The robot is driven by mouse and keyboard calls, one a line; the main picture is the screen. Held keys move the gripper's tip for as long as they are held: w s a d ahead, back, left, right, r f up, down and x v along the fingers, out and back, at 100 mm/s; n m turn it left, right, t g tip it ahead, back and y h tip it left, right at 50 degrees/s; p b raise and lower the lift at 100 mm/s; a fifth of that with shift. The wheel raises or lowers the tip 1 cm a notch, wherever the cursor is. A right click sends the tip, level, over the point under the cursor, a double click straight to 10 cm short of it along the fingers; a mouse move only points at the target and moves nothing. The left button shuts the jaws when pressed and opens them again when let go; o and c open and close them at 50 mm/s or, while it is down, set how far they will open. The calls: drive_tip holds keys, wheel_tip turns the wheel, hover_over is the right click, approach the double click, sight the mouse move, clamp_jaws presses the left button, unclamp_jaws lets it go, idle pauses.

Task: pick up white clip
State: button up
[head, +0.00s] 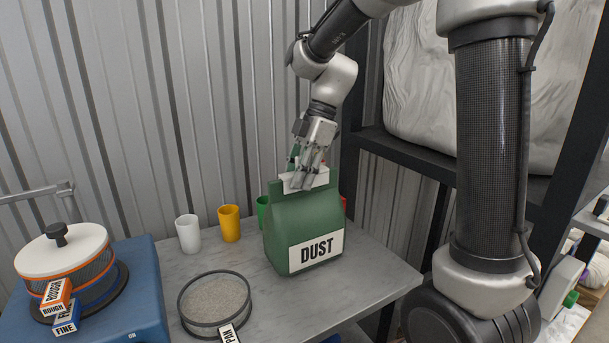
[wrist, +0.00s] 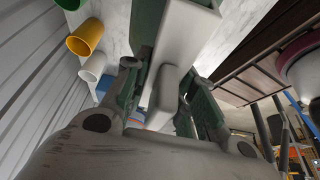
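The white clip (head: 321,178) lies along the folded top of the green bag marked DUST (head: 290,225) on the grey table. My gripper (head: 303,182) is over the clip from above, its fingers covering part of it in the head view. In the wrist view the clip (wrist: 188,35) runs up from the middle, with its raised tab (wrist: 166,88) between my two green-padded fingers (wrist: 163,85). The fingers look spread, one on each side of the tab, with some room between. Whether either finger touches the clip is hard to tell.
White (head: 188,234), yellow (head: 229,224) and green (head: 263,211) cups stand left of the bag; something red shows behind it. A round sieve pan (head: 214,300) sits in front. A blue case (head: 130,285) bears a lidded sieve. A dark shelf frame (head: 400,148) stands right.

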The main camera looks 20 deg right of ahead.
drive_tip(key=shift+c, duration=1.3)
drive_tip(key=shift+r, duration=0.1)
